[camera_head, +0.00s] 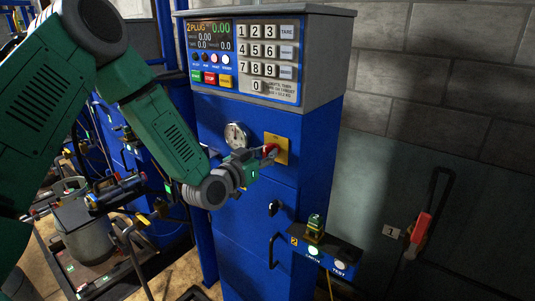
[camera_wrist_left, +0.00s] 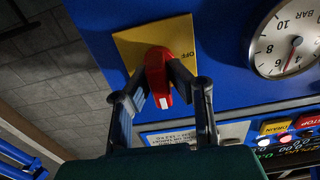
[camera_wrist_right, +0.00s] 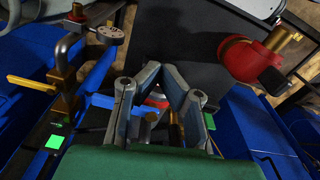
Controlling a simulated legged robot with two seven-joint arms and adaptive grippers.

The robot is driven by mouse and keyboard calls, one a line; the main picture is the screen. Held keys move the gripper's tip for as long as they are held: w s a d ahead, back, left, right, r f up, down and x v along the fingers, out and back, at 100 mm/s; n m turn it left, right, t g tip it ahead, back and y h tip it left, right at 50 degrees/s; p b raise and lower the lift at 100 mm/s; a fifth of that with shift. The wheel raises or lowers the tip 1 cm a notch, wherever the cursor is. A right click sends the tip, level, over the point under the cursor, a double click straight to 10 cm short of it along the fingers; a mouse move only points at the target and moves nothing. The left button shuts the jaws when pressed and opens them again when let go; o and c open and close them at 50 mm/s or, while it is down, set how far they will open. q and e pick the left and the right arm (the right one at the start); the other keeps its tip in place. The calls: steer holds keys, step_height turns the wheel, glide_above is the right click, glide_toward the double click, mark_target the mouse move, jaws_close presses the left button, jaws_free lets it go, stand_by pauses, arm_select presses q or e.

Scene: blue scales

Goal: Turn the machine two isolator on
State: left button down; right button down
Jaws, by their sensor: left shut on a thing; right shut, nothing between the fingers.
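The machine two isolator is a red rotary handle (camera_head: 270,150) on a yellow plate (camera_head: 284,151) on the blue cabinet front. In the left wrist view the red handle (camera_wrist_left: 158,66) stands out from the yellow plate (camera_wrist_left: 128,45), with "OFF" lettering at its right side. My left gripper (camera_head: 266,156) is at the handle; in its wrist view the fingers (camera_wrist_left: 161,88) are shut on the handle, one on each side. My right gripper (camera_wrist_right: 167,98) is shut and empty in its own wrist view. I cannot make it out in the head view.
A pressure gauge (camera_head: 236,135) sits left of the isolator. A keypad and display panel (camera_head: 247,60) marked "2 PLUG" is above. A red valve (camera_wrist_right: 243,62) is near my right gripper.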

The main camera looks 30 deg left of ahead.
arm_select(q)
steer(key=shift+s+f, duration=0.1)
steer(key=shift+f, duration=0.3)
steer(key=c, duration=1.6)
jaws_free()
steer(key=shift+c, duration=0.2)
steer(key=shift+o, duration=0.5)
steer(key=shift+w+a+r, duration=0.1)
steer(key=shift+w, duration=0.1)
steer(key=shift+s+r, duration=0.1)
steer(key=shift+s, duration=0.2)
steer(key=s+a, duration=0.1)
steer(key=s, duration=1)
steer(key=shift+s, duration=0.15)
